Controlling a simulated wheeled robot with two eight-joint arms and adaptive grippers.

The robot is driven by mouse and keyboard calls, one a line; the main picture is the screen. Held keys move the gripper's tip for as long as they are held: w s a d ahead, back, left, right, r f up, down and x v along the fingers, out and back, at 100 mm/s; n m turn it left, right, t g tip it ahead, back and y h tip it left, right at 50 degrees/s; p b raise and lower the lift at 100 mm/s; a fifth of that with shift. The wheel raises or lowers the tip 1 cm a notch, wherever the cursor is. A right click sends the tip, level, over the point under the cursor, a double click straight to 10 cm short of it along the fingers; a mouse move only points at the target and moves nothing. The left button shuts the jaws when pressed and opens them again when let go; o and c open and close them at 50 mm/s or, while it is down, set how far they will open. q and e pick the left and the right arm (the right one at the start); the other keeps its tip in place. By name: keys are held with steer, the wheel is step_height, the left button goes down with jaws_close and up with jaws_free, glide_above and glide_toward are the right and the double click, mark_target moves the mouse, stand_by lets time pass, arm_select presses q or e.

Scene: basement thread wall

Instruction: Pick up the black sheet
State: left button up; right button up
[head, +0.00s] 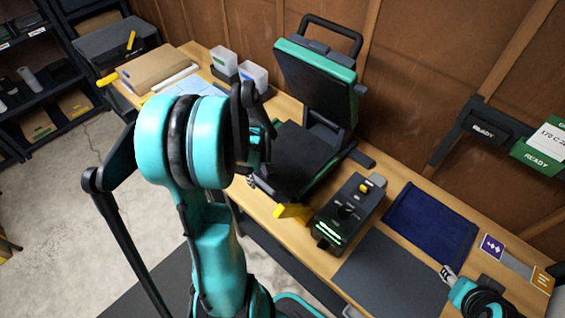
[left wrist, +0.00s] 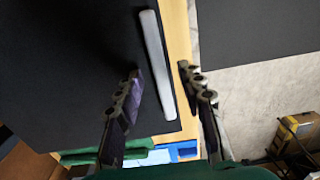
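A flat dark grey-black sheet (head: 388,278) lies on the wooden bench, right of the control box and near the front edge. My left gripper (head: 252,180) is left of it, by the front of the teal and black press (head: 317,85), partly hidden by my own arm. In the left wrist view its fingers (left wrist: 159,71) are apart with nothing held. Beyond them are a large black surface (left wrist: 65,65), a pale bar (left wrist: 158,65) near its edge and a strip of bench. I cannot tell whether that surface is a sheet or the press. My right gripper (head: 448,274) is by the sheet's right side; its fingers are unclear.
The control box (head: 348,212) with a yellow knob stands between press and sheet. A dark blue cloth (head: 430,225) lies behind the sheet. Purple and orange cards (head: 492,247) lie right.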

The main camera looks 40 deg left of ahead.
arm_select(q)
steer(key=shift+r, duration=0.1)
jaws_close()
